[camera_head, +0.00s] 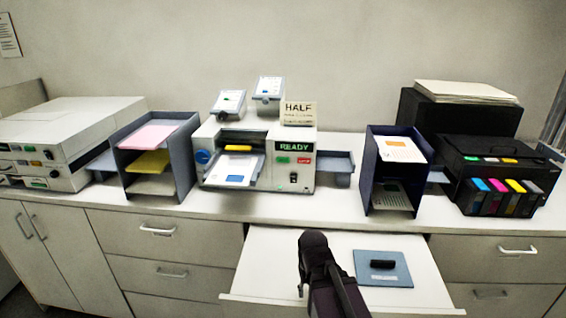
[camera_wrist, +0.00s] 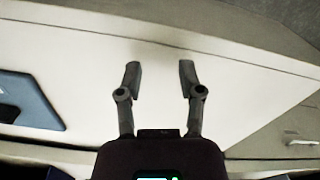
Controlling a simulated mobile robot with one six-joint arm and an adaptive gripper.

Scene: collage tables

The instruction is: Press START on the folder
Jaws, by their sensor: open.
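The folder (camera_head: 258,138) is the pale machine in the middle of the counter in the head view. Its front panel has a lit READY display (camera_head: 293,146), a green button (camera_head: 283,160), a red button (camera_head: 304,160) and a black switch (camera_head: 293,178). The button lettering is too small to read. A printed sheet with a blue patch (camera_head: 234,170) lies on its front tray. My gripper (camera_wrist: 160,74) is open and empty in the wrist view, over a white surface. In the head view my arm is in front of the pulled-out shelf, below the folder and apart from it.
A blue plate with a black handle (camera_head: 383,266) lies on the pulled-out shelf (camera_head: 280,250). Paper racks stand left (camera_head: 160,170) and right (camera_head: 394,170) of the folder. A HALF sign (camera_head: 299,113) stands on top. A printer with ink tanks (camera_head: 497,178) is at right.

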